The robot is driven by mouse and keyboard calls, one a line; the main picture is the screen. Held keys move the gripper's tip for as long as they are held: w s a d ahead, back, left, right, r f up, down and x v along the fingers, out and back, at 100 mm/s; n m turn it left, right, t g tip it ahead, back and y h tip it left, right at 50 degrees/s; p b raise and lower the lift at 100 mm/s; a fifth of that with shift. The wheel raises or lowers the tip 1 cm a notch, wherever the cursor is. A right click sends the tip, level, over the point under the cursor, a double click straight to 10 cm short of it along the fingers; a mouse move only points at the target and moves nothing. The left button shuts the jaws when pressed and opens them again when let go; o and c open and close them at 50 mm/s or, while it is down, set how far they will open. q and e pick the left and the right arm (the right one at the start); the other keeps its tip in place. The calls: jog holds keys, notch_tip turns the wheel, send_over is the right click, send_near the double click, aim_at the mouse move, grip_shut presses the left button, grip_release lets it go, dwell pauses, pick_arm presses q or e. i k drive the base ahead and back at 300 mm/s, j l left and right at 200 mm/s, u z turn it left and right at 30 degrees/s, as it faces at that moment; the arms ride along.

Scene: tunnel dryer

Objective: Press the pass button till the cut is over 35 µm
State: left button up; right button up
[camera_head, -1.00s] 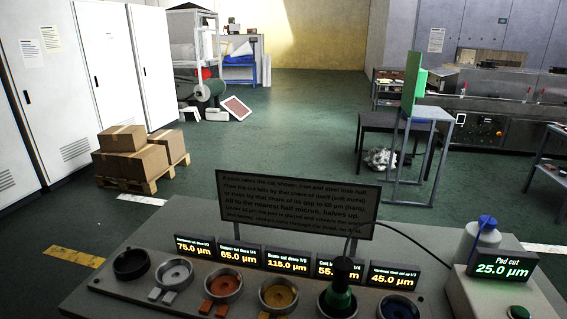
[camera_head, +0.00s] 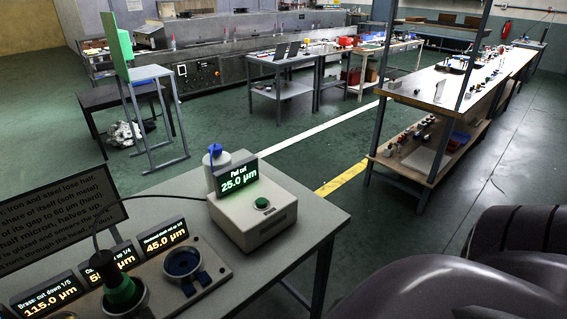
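The Pad cut display (camera_head: 237,178) reads 25.0 µm in green digits. It stands on the back of a pale grey box (camera_head: 245,226) at the right end of the console table. A round green button (camera_head: 262,204) sits on top of this box, with no label that I can read. A pale bottle with a blue top (camera_head: 215,160) stands behind the box, partly hidden by the display. Neither of my grippers is in view.
Yellow displays read 115.0 µm and 45.0 µm; one between is partly hidden. A sign (camera_head: 55,235) stands behind. Open floor lies right of the table.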

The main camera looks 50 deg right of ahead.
aim_at(260, 202)
jog(key=k+z, duration=0.15)
jog(key=z, duration=1.05)
